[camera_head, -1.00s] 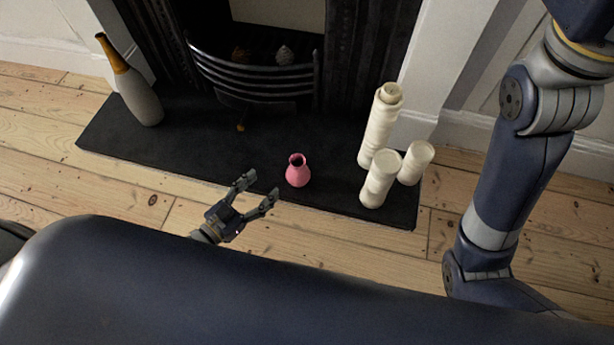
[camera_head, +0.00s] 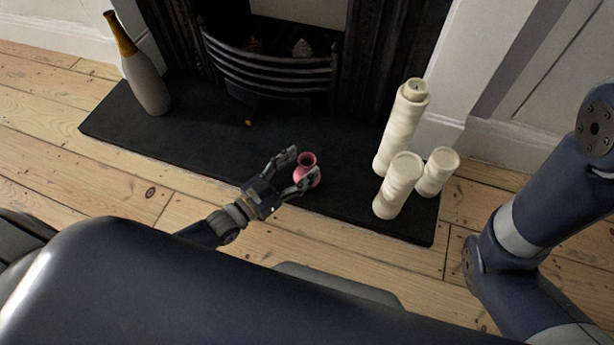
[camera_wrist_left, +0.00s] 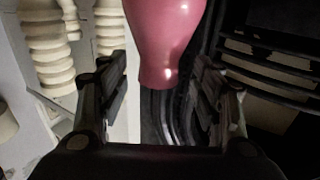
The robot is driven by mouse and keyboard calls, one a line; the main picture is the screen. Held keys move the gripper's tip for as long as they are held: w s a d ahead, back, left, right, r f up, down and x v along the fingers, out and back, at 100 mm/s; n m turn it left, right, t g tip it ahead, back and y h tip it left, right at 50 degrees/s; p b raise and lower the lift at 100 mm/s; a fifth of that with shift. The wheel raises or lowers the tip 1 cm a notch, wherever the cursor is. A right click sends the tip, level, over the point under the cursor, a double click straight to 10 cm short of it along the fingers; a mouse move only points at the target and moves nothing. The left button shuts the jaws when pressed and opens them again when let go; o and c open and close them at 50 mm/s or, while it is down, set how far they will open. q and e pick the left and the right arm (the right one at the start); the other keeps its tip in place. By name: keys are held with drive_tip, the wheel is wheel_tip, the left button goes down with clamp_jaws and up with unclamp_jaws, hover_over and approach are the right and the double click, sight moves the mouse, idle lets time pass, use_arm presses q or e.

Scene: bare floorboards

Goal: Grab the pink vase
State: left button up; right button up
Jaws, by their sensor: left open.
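The small pink vase (camera_head: 307,172) stands upright on the black hearth in the head view. My left gripper (camera_head: 298,170) is open, with its fingers reaching to either side of the vase; the near finger covers part of the vase's lower body. In the left wrist view the pink vase (camera_wrist_left: 164,45) hangs into the top middle of the picture, between and beyond the two open fingers of the gripper (camera_wrist_left: 162,95). I cannot tell whether a finger touches it. My right gripper is not in view.
Several cream candles (camera_head: 402,125) stand on the hearth (camera_head: 190,125) right of the vase. A tall grey bottle with an orange neck (camera_head: 143,75) stands at the left. The black fireplace grate (camera_head: 270,72) is behind.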

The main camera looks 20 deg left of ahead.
use_arm(q)
drive_tip(key=shift+b+x, duration=0.55)
drive_tip(key=shift+x, duration=0.8)
drive_tip(key=shift+d, duration=0.1)
drive_tip(key=shift+c, duration=0.6)
clamp_jaws()
drive_tip(key=shift+r, duration=0.1)
